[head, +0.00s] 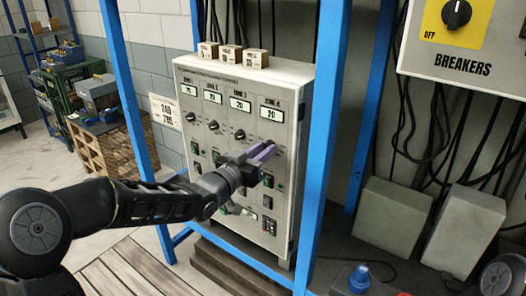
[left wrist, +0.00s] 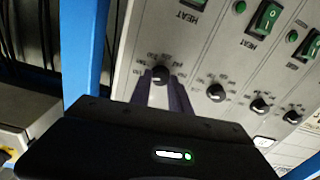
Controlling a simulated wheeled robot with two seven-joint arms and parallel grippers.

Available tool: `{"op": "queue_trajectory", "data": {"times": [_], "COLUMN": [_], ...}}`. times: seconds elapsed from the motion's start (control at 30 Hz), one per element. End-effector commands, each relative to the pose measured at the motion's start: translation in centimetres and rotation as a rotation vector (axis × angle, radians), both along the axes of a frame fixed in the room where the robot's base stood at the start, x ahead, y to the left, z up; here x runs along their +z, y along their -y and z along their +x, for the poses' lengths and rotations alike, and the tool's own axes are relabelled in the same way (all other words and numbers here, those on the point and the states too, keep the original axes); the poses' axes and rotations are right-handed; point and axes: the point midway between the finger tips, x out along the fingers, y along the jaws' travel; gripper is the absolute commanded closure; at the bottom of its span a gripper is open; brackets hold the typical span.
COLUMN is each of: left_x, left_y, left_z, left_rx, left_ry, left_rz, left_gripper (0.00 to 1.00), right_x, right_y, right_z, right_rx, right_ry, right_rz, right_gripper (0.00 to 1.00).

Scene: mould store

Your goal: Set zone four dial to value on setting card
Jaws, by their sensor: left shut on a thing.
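The grey control panel (head: 222,85) has a row of zone columns, each with a small display, a dial and green switches. The zone four display (head: 271,113) seems to read 20. My left gripper (head: 266,152) has purple fingers and is at the zone four dial, which they largely hide in the head view. In the left wrist view, the black zone four dial (left wrist: 160,75) sits between the fingertips, and the gripper (left wrist: 161,84) is shut on it. A white card (head: 165,111) with printed figures hangs left of the panel; I cannot read it surely. My right gripper is out of view.
The other dials (left wrist: 216,92) stand close beside the gripper. Small wooden blocks (head: 231,54) sit on top of the panel. Blue frame posts (head: 325,130) flank the panel. Black cables hang at the right, under the breakers box (head: 462,40).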

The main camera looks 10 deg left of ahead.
Motion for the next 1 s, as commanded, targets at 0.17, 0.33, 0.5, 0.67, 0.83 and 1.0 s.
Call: {"op": "queue_trajectory", "data": {"times": [0.17, 0.33, 0.5, 0.67, 0.83, 1.0], "left_x": [-0.3, -0.5, -0.7, -0.8, -0.7, -0.6], "left_y": [0.0, 0.0, 0.0, 0.1, 0.1, 0.1], "left_z": [0.0, 0.0, 0.0, 0.0, 0.0, 0.0], "left_rx": [0.0, 0.0, 0.001, 0.0, 0.002, 0.001], "left_ry": [0.014, 0.043, 0.087, 0.137, 0.196, 0.254], "left_rz": [0.032, 0.1, 0.207, 0.335, 0.485, 0.634], "left_gripper": [1.0, 1.0, 1.0, 1.0, 1.0, 1.0], "right_x": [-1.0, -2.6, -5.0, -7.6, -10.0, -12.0], "right_y": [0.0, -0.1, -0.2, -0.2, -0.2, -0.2], "right_z": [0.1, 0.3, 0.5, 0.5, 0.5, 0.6], "right_rx": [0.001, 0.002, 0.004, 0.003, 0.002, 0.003], "right_ry": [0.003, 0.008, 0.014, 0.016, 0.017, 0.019], "right_rz": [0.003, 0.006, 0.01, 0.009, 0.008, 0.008], "right_gripper": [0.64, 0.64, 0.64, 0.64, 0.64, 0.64]}}
